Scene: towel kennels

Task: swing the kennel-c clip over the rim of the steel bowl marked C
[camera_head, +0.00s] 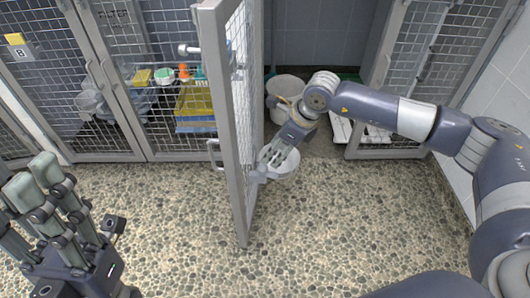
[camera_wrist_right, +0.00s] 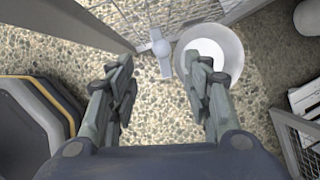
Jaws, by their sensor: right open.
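The pale steel bowl (camera_head: 285,165) sits low beside the open mesh door; it also shows in the right wrist view (camera_wrist_right: 232,52), looking empty. I cannot make out a C mark. A small grey clip (camera_wrist_right: 162,55) with a round pivot is on the door side in the right wrist view, left of the bowl and not over its rim. My right gripper (camera_head: 270,158) is open around the view of the clip (camera_wrist_right: 160,85), its right finger overlapping the bowl's near edge. Contact cannot be told. My left gripper (camera_head: 33,180) is raised at the far left, away from the bowl.
The open kennel door (camera_head: 238,130) stands out into the room, left of my right arm. A white bucket (camera_head: 287,88) is inside the kennel behind. Closed mesh kennels with a yellow B tag (camera_head: 16,40) are at left. The pebbled floor (camera_head: 350,220) is clear in front.

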